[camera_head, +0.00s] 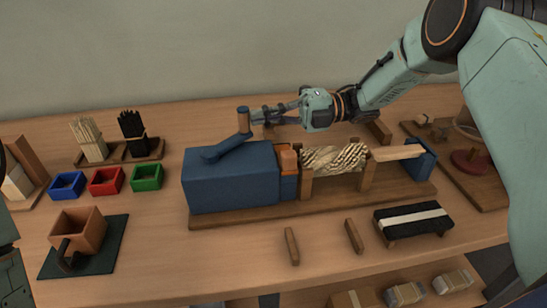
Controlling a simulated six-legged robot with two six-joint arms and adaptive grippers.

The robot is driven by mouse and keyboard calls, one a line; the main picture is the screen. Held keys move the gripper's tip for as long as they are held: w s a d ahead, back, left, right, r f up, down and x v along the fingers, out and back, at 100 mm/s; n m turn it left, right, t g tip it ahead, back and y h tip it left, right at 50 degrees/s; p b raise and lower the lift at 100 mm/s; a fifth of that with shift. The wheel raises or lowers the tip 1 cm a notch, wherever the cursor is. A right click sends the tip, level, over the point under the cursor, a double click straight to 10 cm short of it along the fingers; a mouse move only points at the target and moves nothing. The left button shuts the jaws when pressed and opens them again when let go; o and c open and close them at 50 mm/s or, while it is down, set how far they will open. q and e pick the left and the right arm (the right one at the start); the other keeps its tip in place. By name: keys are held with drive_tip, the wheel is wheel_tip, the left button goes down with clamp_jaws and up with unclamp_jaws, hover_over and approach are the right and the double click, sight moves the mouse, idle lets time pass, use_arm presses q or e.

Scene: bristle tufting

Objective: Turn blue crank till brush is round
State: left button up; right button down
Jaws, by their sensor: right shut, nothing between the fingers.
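The blue crank (236,146) sits on top of the blue box (230,183). The brush (335,157) is a cream bristle band with slanting, twisted ridges, held between wooden posts right of an orange block (288,160). It looks spiralled along its length; its far side is hidden. Only a piece of my left arm shows at the left edge, without its gripper.
Blue, red (105,181) and green trays stand at left, with pale and black bristle bundles (133,130) behind. A brown mug-like holder (78,232) sits front left. Two wooden sticks (291,246) and a black striped block (412,219) lie in front of the machine.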

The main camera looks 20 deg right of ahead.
drive_tip(key=w+a+b, duration=0.4)
drive_tip(key=w+a, duration=0.3)
drive_tip(key=shift+w+a, duration=0.15)
drive_tip(key=shift+w, duration=0.1)
idle(0.4)
drive_tip(key=shift+s+f, duration=0.1)
idle(1.0)
